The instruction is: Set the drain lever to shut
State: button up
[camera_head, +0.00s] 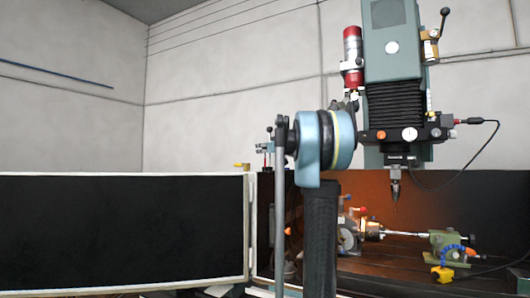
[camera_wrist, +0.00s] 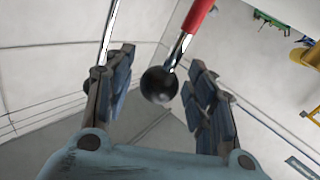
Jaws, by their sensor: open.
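A lever with a black ball knob (camera_wrist: 160,85), a bright metal rod and a red sleeve (camera_wrist: 197,14) shows in the wrist view. I take it for the drain lever, though no label shows. My gripper (camera_wrist: 161,58) is open, with one finger on each side of the knob in the picture. There are visible gaps between the knob and both fingers. I cannot tell how far the knob is in depth. In the head view my arm (camera_head: 320,235) stands in front of the machine, and my gripper and this lever cannot be made out there.
The teal machine head (camera_head: 393,85) hangs at the right, with a red cylinder (camera_head: 352,48) and another black-knobbed lever (camera_head: 443,20). A chuck (camera_head: 370,227) and a green tailstock (camera_head: 450,240) sit below. A black panel (camera_head: 120,230) fills the lower left.

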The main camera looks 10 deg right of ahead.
aim_at(265, 167)
jog(key=shift+d, duration=0.1)
grip_shut()
jog(key=shift+f, duration=2.7)
grip_release()
jog(key=shift+f, duration=0.1)
jog(key=v, duration=1.1)
jog(key=shift+s+d, duration=0.15)
jog(key=shift+s, duration=0.25)
